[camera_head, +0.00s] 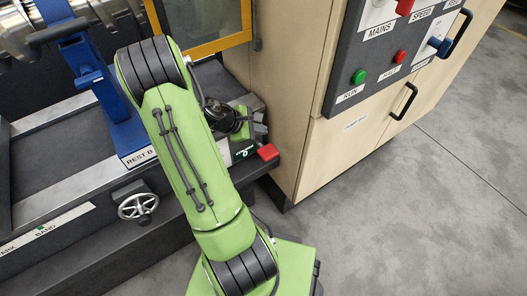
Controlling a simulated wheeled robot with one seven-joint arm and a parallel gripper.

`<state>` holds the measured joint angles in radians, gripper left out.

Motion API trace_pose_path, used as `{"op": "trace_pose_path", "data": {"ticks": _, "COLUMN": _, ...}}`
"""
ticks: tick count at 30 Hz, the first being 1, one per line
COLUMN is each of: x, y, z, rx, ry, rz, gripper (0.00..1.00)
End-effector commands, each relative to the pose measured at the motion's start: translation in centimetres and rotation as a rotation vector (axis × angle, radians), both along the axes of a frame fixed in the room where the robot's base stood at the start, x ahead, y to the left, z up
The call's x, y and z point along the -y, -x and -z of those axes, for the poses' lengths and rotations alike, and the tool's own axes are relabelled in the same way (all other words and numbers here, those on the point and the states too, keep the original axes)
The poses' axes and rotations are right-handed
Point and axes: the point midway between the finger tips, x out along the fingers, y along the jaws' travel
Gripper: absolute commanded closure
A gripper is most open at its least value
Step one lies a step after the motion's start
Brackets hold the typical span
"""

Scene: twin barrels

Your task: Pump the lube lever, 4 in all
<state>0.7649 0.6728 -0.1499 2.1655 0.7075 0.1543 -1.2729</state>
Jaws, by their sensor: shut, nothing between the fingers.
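My gripper (259,127) is beyond my green arm, at the right end of the machine bed, and is small and partly hidden. It is shut, with nothing seen held in it. No lube label is readable.
A wooden cabinet (345,155) stands close on the right, with a grey control panel (385,60) of buttons and levers. A blue rest (97,95) and a handwheel (138,205) are on the left. The grey floor (430,220) at right is clear.

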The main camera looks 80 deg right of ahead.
Motion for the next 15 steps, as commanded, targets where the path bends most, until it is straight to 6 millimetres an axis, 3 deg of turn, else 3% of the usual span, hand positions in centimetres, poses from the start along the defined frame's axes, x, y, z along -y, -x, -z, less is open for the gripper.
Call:
{"op": "trace_pose_path", "data": {"ticks": 1, "x": -0.1, "y": 0.1, "z": 1.5, "rx": 0.0, "ry": 0.0, "rz": 0.0, "gripper": 1.0}}
{"op": "trace_pose_path", "data": {"ticks": 6, "x": -0.3, "y": 0.3, "z": 3.3, "rx": -0.001, "ry": -0.001, "rz": 0.0, "gripper": 1.0}}
{"op": "trace_pose_path", "data": {"ticks": 15, "x": -0.4, "y": 0.3, "z": 3.3, "rx": 0.001, "ry": 0.0, "rz": 0.0, "gripper": 1.0}}
